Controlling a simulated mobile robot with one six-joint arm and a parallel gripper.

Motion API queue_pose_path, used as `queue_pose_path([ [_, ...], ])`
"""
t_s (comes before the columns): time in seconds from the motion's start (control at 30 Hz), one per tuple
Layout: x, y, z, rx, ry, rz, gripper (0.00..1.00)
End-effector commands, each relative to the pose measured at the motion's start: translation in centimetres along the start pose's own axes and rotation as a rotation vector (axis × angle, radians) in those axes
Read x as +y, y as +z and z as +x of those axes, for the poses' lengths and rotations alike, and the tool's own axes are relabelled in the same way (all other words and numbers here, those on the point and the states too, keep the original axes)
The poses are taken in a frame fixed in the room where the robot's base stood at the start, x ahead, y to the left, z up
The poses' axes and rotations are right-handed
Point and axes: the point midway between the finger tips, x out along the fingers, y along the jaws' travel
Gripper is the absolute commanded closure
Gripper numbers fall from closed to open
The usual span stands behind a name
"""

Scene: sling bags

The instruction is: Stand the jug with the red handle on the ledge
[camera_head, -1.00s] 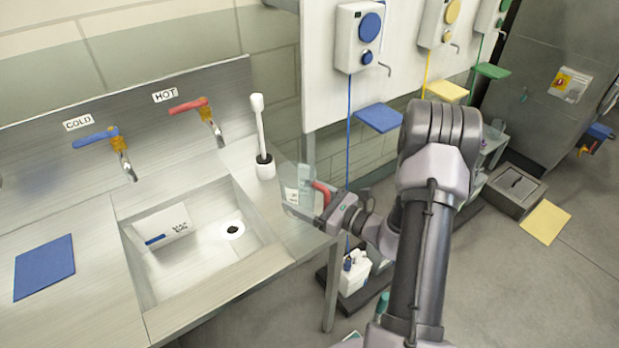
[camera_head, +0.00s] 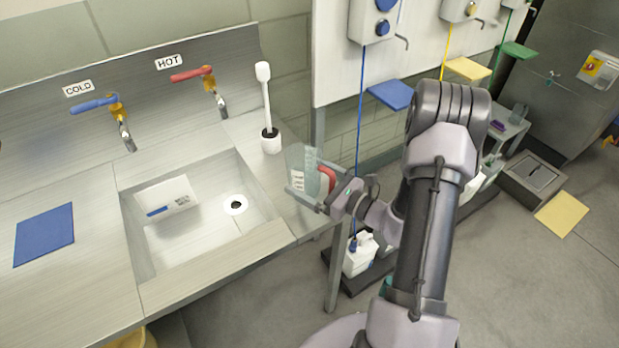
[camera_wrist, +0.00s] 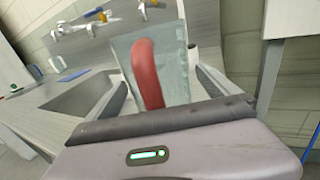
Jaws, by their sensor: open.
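The clear jug (camera_head: 299,164) with the red handle (camera_head: 327,178) stands on the right end of the steel sink counter. My gripper (camera_head: 315,184) is at the jug on its handle side. In the wrist view the red handle (camera_wrist: 147,72) and the jug's grey-green wall (camera_wrist: 178,60) lie between my spread fingers (camera_wrist: 160,84). The fingers are open, with a gap visible at the handle. Small ledges stick out from the white board: a blue one (camera_head: 391,94), a yellow one (camera_head: 468,69) and a green one (camera_head: 519,50). Which one is meant cannot be told.
The sink basin (camera_head: 180,242) holds a white box (camera_head: 168,199). A brush in a white holder (camera_head: 271,142) stands just behind the jug. A white canister (camera_head: 358,258) is on the floor below. A white dispenser (camera_head: 374,22) hangs above the blue ledge.

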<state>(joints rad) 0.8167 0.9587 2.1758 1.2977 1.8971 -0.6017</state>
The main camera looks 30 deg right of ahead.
Motion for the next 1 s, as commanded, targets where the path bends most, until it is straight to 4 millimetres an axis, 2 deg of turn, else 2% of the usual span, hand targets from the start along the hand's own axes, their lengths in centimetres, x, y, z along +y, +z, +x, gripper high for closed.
queue_pose_path([
  [0.17,0.0,0.8,0.0,0.0,0.0,0.0,0.01],
  [0.27,-0.1,0.5,-1.8,0.002,-0.004,0.003,0.01],
  [0.5,-0.2,0.6,-8.4,0.001,-0.006,0.002,0.01],
  [0.63,-0.1,0.6,-10.9,0.0,-0.004,0.001,0.01],
  [0.77,0.0,0.5,-12.0,0.0,-0.001,0.0,0.01],
  [1.0,0.0,0.4,-12.0,0.0,0.001,0.0,0.01],
])
